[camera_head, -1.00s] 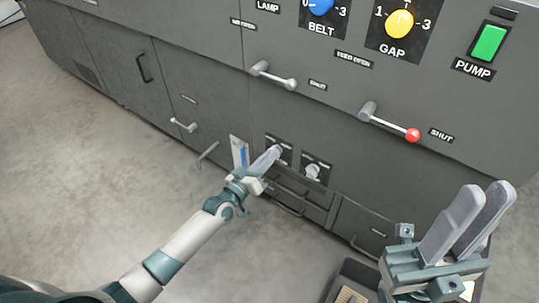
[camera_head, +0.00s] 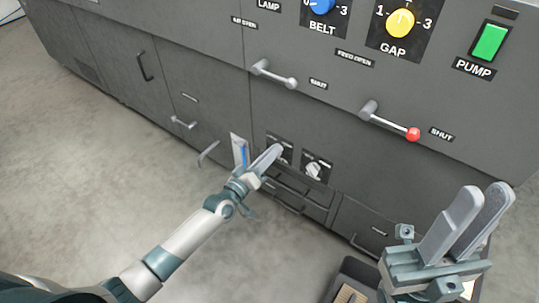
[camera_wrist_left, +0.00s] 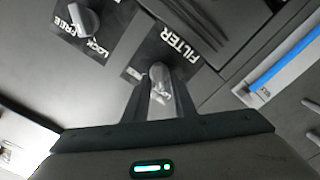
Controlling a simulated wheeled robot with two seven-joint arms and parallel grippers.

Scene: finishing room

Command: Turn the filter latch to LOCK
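The filter latch (camera_wrist_left: 159,76) is a small grey knob on a dark plate marked FILTER, low on the machine front. In the left wrist view it sits between the fingertips of my left gripper (camera_wrist_left: 160,88), which appear closed onto its sides. In the head view my left gripper (camera_head: 274,153) reaches the plate and hides most of the latch. The latch's exact angle and its plate's end marks are mostly hidden. My right gripper (camera_head: 478,200) is empty, away from the latch, with its two fingers apart.
A second latch (camera_head: 313,171), marked FREE and LOCK in the left wrist view, is close on the right. A blue-striped gauge (camera_head: 240,152) is close on the left. A dark bin (camera_head: 347,281) stands by my right gripper.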

